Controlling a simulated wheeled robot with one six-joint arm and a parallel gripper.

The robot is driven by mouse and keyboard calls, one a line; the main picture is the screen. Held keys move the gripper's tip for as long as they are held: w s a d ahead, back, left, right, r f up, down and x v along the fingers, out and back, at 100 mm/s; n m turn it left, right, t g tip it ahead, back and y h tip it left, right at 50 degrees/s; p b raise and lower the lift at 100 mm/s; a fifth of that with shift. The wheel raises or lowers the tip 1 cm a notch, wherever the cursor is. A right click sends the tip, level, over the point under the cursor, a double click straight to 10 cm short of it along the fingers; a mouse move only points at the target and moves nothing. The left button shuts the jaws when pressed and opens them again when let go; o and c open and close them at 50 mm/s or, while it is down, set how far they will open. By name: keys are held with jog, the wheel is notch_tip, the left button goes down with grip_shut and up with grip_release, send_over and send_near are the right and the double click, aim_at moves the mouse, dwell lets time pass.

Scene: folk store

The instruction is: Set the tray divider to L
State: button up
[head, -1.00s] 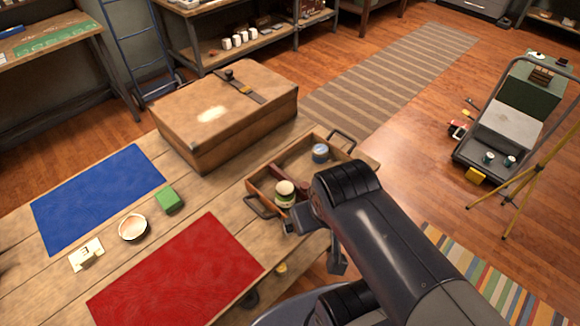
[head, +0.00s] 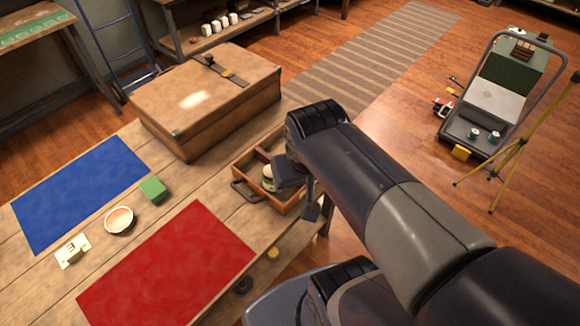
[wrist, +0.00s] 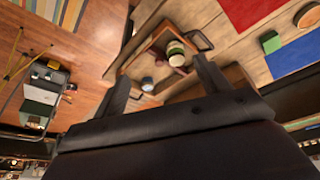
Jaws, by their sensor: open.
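The wooden tray (head: 268,200) sits on the table, with dark handles at its ends. The dark red divider (head: 262,154) stands across its inside, and also shows in the wrist view (wrist: 182,69). A cream and green jar (head: 268,178) stands in the tray, as the wrist view shows (wrist: 176,50). A blue can (wrist: 148,82) is in the tray too, hidden behind my arm in the head view. My gripper (head: 297,190) is open above the tray, its two fingers spread apart in the wrist view (wrist: 160,76). No L mark is readable on the tray.
A large brown case (head: 208,105) stands behind the tray. Left are a red mat (head: 165,270), a blue mat (head: 80,190), a green block (head: 153,189), a bowl (head: 120,220) and a white card (head: 73,252) with a dark mark. A cart (head: 490,115) stands on the floor.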

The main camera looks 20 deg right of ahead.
jog(key=w+f+m+b, duration=0.1)
jog(key=w, duration=0.2)
jog(key=w+d+f+m+g+b, duration=0.1)
jog(key=w, duration=0.2)
jog(key=w+d+f+m+b, duration=0.1)
jog(key=w, duration=0.2)
jog(key=shift+w+d+f+g+b, duration=0.25)
jog(key=shift+w+f+g+b, duration=0.1)
jog(key=shift+f+g, duration=0.05)
jog(key=c, duration=0.4)
jog(key=w+d+f+m+g+b, duration=0.2)
jog(key=w+d+f+m+b, duration=0.25)
jog(key=w+f, duration=0.55)
jog(key=shift+c, duration=0.2)
jog(key=shift+y, duration=0.4)
jog(key=f, duration=0.3)
jog(key=w+f+p, duration=0.1)
jog(key=f, duration=0.6)
jog(key=shift+w+d+f, duration=0.15)
jog(key=shift+w+d, duration=0.05)
jog(key=shift+d, duration=0.05)
jog(key=shift+c, duration=0.2)
grip_shut()
